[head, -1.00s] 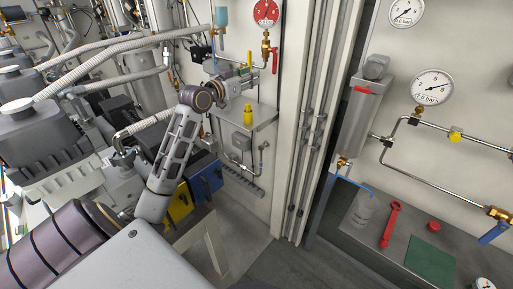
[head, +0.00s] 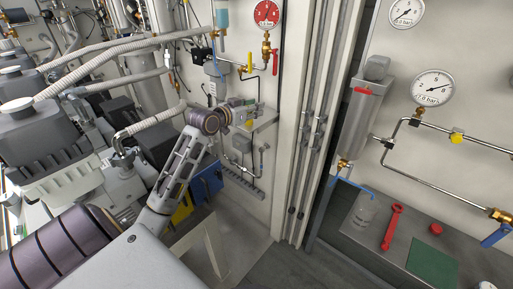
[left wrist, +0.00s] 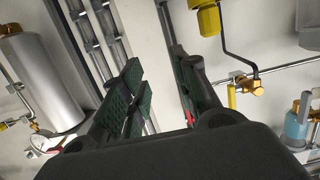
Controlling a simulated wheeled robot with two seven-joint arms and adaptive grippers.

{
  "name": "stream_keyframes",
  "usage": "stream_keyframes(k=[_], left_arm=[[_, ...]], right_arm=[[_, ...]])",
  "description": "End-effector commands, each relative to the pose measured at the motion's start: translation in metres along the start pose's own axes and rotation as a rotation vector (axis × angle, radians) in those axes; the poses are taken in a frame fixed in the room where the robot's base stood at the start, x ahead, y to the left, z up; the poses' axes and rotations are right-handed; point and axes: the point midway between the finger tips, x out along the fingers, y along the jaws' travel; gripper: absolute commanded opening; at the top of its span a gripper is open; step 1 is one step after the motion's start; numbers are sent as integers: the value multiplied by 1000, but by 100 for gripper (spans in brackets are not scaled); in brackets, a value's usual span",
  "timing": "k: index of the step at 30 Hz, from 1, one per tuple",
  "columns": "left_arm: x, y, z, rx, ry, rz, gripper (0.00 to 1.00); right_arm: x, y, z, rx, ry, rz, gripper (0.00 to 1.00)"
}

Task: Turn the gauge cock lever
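A red gauge (head: 267,13) is on the back wall in the head view. Below it is a brass cock (head: 266,45) with a red lever (head: 275,63) hanging down. A yellow lever (head: 249,61) is on the pipe to its left. My left gripper (head: 250,113) is below these levers, in front of the small wall shelf and apart from them. In the left wrist view, its dark green finger pads (left wrist: 156,68) are spread with nothing between them. A brass valve with a yellow lever (left wrist: 231,96) is to their right there. My right gripper is not in view.
A vertical pipe bundle (head: 310,130) is right of the shelf (head: 265,117). Pumps and hoses fill the left side. A bench with a red wrench (head: 392,226) and a green mat (head: 432,260) is at the right. A yellow part (left wrist: 208,20) shows near the fingers.

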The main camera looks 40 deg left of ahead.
Motion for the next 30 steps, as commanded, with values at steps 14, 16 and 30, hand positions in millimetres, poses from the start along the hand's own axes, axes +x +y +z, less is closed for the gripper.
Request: stream_keyframes(k=[14, 16, 30], left_arm=[[9, 16, 56, -1, -105, 2, 30], [10, 18, 64, 0, -121, 1, 30], [14, 33, 118, 1, -218, 0, 30]], right_arm=[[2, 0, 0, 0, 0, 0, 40], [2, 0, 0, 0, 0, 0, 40], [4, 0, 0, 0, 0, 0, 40]])
